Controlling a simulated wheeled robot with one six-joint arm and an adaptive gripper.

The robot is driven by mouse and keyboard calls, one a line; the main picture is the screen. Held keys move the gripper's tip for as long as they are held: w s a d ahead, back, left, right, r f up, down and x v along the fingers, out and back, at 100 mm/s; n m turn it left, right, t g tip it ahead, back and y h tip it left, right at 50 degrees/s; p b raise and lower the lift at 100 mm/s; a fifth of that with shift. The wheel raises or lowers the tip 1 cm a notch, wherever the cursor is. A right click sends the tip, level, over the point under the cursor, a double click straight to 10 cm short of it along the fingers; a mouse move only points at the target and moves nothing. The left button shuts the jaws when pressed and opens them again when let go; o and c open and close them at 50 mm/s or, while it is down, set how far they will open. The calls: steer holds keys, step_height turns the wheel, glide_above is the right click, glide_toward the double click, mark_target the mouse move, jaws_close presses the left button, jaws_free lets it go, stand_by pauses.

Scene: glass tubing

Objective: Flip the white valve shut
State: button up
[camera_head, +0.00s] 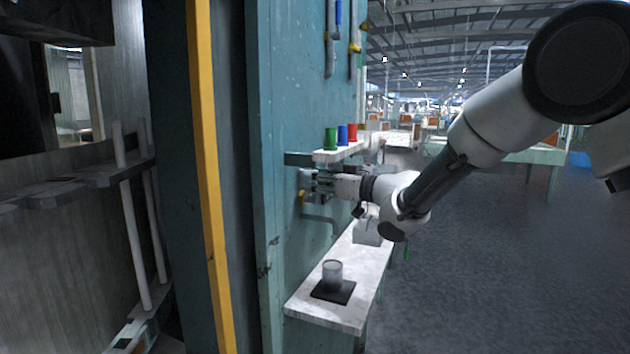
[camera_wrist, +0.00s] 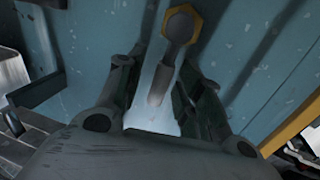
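The white valve's pale handle (camera_wrist: 161,84) shows in the wrist view, running down from a rounded grey stem and a yellow hex nut (camera_wrist: 182,14) on the teal wall. My gripper (camera_wrist: 165,82) is open, with one dark finger on each side of the handle. Gaps show between the handle and both fingers, so it does not look gripped. In the head view my gripper (camera_head: 312,184) is close to the teal wall and hides most of the valve. A bit of yellow (camera_head: 302,196) shows beside the fingers.
A white shelf (camera_head: 327,155) with green, blue and red cups (camera_head: 342,135) is just above my gripper. A lower white shelf (camera_head: 318,309) holds a grey cup (camera_head: 332,271) on a dark pad and a grey box (camera_head: 367,233). Open floor lies to the right.

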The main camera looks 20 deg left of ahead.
mark_target(307, 181)
jaws_close()
steer(key=shift+w, duration=0.1)
stand_by(0.3)
steer(key=w+m, duration=0.1)
steer(key=m, duration=0.3)
steer(key=w+f+m+g+h, duration=0.1)
steer(key=m, duration=0.1)
steer(key=shift+w+d, duration=0.15)
steer(key=shift+w, duration=0.2)
steer(key=shift+w+f+m+g+h, duration=0.1)
steer(key=shift+w+f+m+g, duration=0.45)
steer(key=shift+m, duration=0.95)
steer(key=shift+w+f+m+g+h, duration=0.1)
steer(key=shift+f+m+g, duration=0.2)
steer(key=shift+f+m, duration=0.9)
steer(key=shift+w+f+m+g+h, duration=0.1)
steer(key=shift+w+f+m+g, duration=0.3)
steer(key=shift+m, duration=1.4)
